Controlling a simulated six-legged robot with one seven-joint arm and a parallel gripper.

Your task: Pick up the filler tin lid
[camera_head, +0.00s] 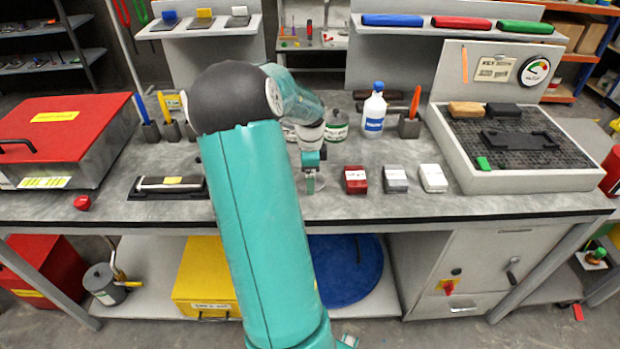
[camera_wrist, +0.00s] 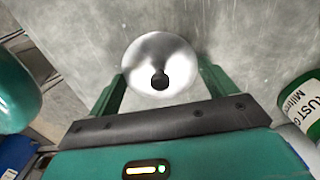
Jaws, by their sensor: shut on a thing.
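The filler tin lid (camera_wrist: 150,58) is a shiny round silver disc with a dark round spot near its lower edge. It sits between the two green fingers of my gripper (camera_wrist: 161,84) in the wrist view, with grey worktop behind it. My gripper is shut on the lid. In the head view my gripper (camera_head: 311,172) is low over the grey bench (camera_head: 270,208), just left of the red block. The lid is mostly hidden there, and I cannot tell whether it still touches the bench.
A red block (camera_head: 355,180), grey block (camera_head: 395,179) and white block (camera_head: 433,178) stand just right of my gripper. Behind are a green-labelled tin (camera_head: 337,127), also in the wrist view (camera_wrist: 302,100), and a white bottle (camera_head: 374,112). A gridded tray (camera_head: 530,181) stands right.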

